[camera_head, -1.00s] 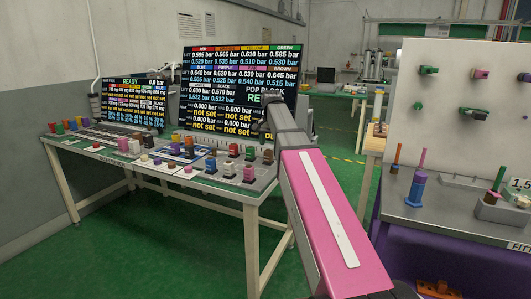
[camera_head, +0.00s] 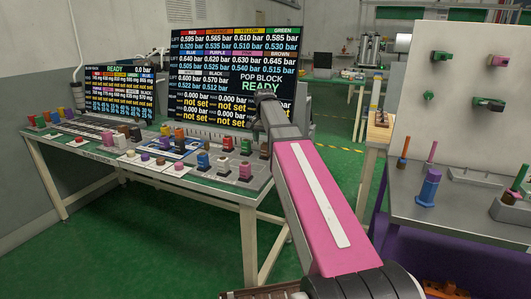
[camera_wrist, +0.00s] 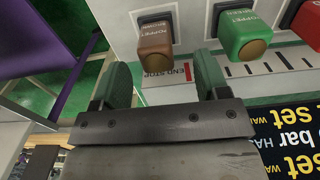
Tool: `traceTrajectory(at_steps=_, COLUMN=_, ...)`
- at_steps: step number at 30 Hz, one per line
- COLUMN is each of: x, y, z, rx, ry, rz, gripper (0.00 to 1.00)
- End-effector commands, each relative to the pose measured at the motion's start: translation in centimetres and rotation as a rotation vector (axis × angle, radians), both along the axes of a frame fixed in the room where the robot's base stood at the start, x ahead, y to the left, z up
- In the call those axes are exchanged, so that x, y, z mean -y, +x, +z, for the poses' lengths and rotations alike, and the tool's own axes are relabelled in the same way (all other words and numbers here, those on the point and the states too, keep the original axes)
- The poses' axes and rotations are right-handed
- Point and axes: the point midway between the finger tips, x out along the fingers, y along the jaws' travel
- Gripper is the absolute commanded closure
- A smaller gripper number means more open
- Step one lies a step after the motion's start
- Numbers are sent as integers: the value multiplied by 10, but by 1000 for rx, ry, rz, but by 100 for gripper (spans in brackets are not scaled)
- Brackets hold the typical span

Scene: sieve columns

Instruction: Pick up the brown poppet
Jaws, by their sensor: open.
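The brown poppet (camera_wrist: 155,40) is a rounded block with a dull brown end, at the top of the wrist view beside its printed label on a pale panel. In the head view, the small brown poppet (camera_head: 264,148) appears at the right end of the back row on the table. My gripper (camera_wrist: 161,66) is open and empty, with its two green-grey fingers spread. The brown poppet lies beyond the fingertips, roughly between them in the picture, and I see no contact. The fingers cannot be made out in the head view.
A green poppet (camera_wrist: 245,36) stands close beside the brown one, with a red poppet (camera_wrist: 307,22) past it. The display screen (camera_head: 235,75) rises behind the table. A metal bench with a white pegboard (camera_head: 460,110) stands at the right.

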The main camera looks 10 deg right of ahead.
Motion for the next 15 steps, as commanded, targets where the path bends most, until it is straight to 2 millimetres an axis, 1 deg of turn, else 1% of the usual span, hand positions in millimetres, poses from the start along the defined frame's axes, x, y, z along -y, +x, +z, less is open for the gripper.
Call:
traceTrajectory(at_steps=5, x=1, y=0, z=-10, rx=-1, ry=0, rz=0, gripper=32)
traceTrajectory(at_steps=11, x=6, y=0, z=-35, rx=-2, ry=0, rz=0, gripper=32)
traceTrajectory(at_steps=15, x=5, y=0, z=-51, rx=-1, ry=1, rz=0, gripper=32)
